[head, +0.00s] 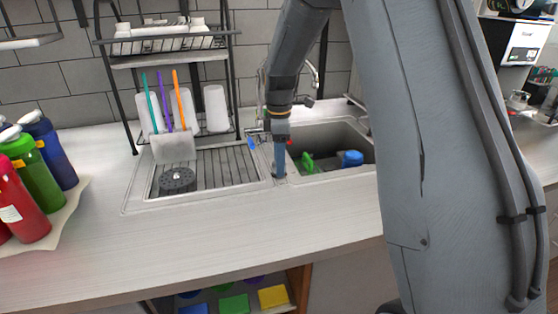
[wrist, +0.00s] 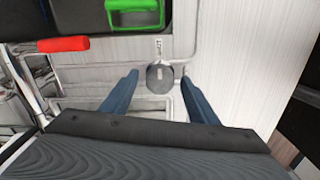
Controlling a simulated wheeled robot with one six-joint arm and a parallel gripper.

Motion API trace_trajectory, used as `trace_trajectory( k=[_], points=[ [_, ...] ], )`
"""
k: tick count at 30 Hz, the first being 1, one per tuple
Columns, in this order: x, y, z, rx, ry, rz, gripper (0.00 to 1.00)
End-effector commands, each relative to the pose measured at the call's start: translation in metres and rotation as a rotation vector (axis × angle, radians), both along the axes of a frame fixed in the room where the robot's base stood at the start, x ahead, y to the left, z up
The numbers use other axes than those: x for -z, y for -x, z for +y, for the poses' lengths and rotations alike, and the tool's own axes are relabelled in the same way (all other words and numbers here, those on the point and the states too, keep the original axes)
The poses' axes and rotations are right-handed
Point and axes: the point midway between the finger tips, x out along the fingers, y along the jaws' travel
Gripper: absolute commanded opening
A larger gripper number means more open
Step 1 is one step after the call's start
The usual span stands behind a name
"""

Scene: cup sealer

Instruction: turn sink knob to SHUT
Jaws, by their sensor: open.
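The sink knob (wrist: 160,77) is a round grey disc with a small light mark on its top, on the counter strip beside the sink in the wrist view. A small printed label stands near it, too small to read. My gripper (wrist: 160,90) is open, with one blue finger on each side of the knob. Neither finger visibly touches it, and I cannot tell how high the fingertips are. In the head view my gripper (head: 280,172) points down at the divider between the drainboard and the basin. The knob cannot be made out there.
The sink basin (head: 330,135) holds a green item (head: 307,163) and a blue item (head: 352,158). A red handle (wrist: 62,44) lies near the fingers. A dish rack (head: 168,60) stands behind the ribbed drainboard (head: 225,168). Bottles (head: 38,160) stand at left. The front counter is clear.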

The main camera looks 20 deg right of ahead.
Motion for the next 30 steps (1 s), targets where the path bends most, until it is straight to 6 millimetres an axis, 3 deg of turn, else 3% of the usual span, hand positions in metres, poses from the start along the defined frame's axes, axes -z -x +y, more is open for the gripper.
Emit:
trace_trajectory(
  k=[15, 30],
  points=[
    [-0.069, -0.001, 0.0, -0.001, 0.0, -0.004, 0.54],
    [-0.076, 0.0, 0.0, -0.001, 0.0, -0.001, 0.54]
  ],
)
